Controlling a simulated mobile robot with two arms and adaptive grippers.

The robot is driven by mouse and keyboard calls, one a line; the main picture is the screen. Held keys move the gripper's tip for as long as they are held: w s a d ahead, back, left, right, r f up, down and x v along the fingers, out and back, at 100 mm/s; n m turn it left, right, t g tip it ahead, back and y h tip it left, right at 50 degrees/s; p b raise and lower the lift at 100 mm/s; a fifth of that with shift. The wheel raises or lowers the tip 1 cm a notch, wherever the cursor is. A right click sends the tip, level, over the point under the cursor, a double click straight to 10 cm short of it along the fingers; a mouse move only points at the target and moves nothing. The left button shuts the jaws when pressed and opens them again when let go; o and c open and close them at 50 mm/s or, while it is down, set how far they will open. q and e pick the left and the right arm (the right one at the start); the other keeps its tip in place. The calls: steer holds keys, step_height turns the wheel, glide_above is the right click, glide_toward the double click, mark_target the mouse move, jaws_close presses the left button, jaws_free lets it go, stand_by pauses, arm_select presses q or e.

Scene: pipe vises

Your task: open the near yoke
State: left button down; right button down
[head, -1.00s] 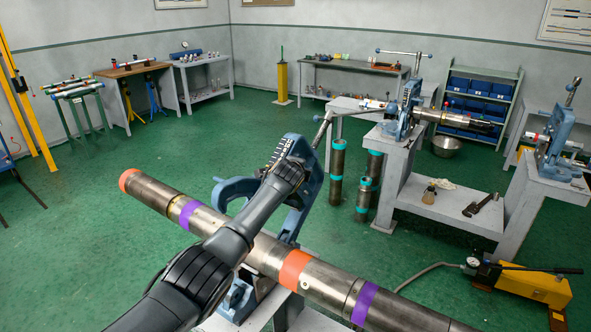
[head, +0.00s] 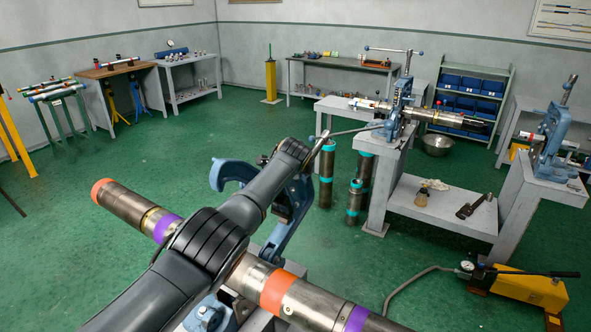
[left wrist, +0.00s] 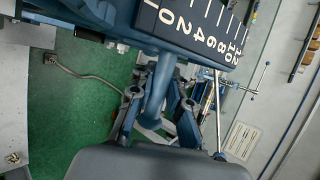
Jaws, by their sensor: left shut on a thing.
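The near yoke is a blue curved frame on the near vise. In the left wrist view, the fingers of my left gripper (left wrist: 157,108) are shut around a blue round bar (left wrist: 157,92) below a dark block with a white number scale (left wrist: 190,27). A steel pipe with orange and purple bands (head: 268,284) lies across the near vise, under my arm. My right gripper is not in view.
A second vise (head: 402,110) holding a pipe stands on a grey bench behind, with teal-banded cylinders (head: 327,172) beside it. A yellow pump (head: 522,285) with a hose sits on the floor at right.

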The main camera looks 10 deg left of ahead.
arm_select(q)
steer(key=shift+w+r, duration=0.1)
steer(key=shift+r, duration=0.2)
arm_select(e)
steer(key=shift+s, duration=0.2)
arm_select(q)
steer(key=c, duration=1.4)
jaws_free()
steer(key=shift+o, duration=0.5)
steer(key=shift+s, duration=0.2)
steer(key=shift+f, duration=0.1)
steer(key=shift+s, duration=0.1)
steer(key=v, duration=1.2)
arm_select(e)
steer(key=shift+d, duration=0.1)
